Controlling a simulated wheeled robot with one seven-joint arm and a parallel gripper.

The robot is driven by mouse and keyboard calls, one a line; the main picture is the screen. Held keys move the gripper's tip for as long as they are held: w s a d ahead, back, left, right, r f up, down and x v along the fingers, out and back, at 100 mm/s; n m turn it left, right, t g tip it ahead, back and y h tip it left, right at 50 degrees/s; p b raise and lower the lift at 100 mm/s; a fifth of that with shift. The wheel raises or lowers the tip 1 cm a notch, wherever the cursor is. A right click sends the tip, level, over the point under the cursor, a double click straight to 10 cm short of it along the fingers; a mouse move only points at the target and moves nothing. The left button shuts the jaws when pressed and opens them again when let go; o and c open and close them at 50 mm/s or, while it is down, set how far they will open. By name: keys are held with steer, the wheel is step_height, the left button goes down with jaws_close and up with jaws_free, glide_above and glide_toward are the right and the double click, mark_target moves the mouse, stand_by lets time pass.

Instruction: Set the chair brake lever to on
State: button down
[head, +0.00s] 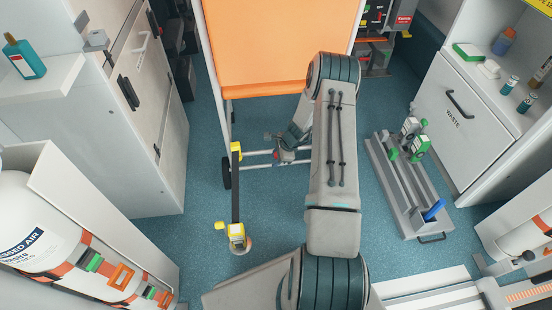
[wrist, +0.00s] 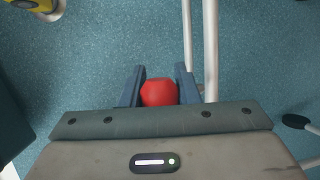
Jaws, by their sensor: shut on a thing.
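The chair (head: 280,50) has an orange seat and back and a pale tubular frame low over the blue floor. The brake lever's red knob (wrist: 159,92) sits between my gripper's two blue-grey fingers (wrist: 160,73) in the wrist view, and they are shut on it. In the head view a small red part (head: 284,156) shows by my gripper (head: 281,150), low at the chair's frame. My arm hides part of the chair's right side. The lever's shaft and any on or off marking cannot be made out.
A black strap with yellow ends (head: 236,195) lies left of the gripper. A grey tray (head: 410,205) with green-topped items stands to the right. A waste drawer (head: 452,118) is beyond it. Pale frame tubes (wrist: 211,45) stand close beside the right finger.

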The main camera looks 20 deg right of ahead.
steer(key=shift+w+d, duration=0.1)
stand_by(0.4)
steer(key=c, duration=1.1)
jaws_free()
steer(key=shift+r, duration=0.1)
steer(key=p+v, duration=0.4)
steer(key=v, duration=0.8)
steer(key=shift+r+p, duration=0.1)
steer(key=shift+p, duration=0.2)
steer(key=shift+v, duration=0.75)
steer(key=shift+c, duration=0.2)
